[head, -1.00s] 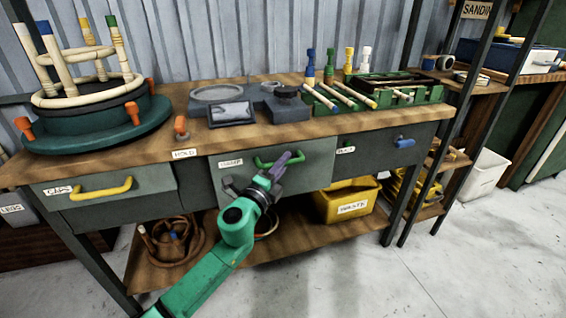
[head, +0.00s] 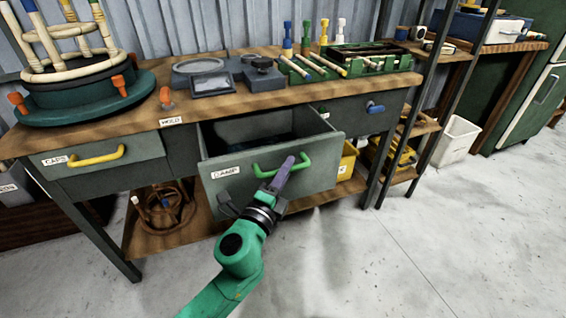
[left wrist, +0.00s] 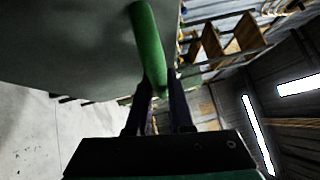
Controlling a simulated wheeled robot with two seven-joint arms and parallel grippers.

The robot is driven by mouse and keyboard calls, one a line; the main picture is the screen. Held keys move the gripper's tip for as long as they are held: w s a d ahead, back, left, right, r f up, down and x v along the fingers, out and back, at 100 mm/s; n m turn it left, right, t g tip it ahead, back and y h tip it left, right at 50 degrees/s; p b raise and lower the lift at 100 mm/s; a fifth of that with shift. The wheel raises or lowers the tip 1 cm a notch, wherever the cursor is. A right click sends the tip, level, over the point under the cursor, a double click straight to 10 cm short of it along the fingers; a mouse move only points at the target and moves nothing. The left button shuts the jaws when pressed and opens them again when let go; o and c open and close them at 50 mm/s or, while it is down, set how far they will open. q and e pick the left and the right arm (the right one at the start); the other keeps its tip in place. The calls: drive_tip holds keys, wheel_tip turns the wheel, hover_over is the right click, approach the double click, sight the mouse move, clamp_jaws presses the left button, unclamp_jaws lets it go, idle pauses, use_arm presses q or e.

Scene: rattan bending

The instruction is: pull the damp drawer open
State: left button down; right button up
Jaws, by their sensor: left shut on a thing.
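The damp drawer (head: 250,187) is the middle drawer of the bench, with a white label reading DAMP. It is pulled well out, and its dark inside shows from above. Its green handle (head: 303,163) is on the front, and the handle also shows in the left wrist view (left wrist: 147,40). My left gripper (head: 284,176) is shut on the green handle; in the left wrist view its two dark fingers (left wrist: 160,108) stand on either side of the bar. What lies in the drawer is too dark to tell. My right gripper is not in view.
The caps drawer (head: 110,166) with a yellow handle is closed at the left. A drawer with a blue handle (head: 375,107) is closed at the right. A yellow bin (head: 347,160) sits on the lower shelf behind the damp drawer. Clear concrete floor (head: 400,260) lies in front.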

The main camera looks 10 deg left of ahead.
use_arm(q)
drive_tip(key=c, duration=0.8)
unclamp_jaws()
drive_tip(key=b+v, duration=0.5)
drive_tip(key=v, duration=0.9)
drive_tip(key=shift+s, duration=0.3)
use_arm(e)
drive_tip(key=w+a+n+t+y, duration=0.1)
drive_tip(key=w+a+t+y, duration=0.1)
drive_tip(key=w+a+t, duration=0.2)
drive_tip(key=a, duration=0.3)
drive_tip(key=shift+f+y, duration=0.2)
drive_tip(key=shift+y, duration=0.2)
use_arm(q)
drive_tip(key=shift+a, duration=0.1)
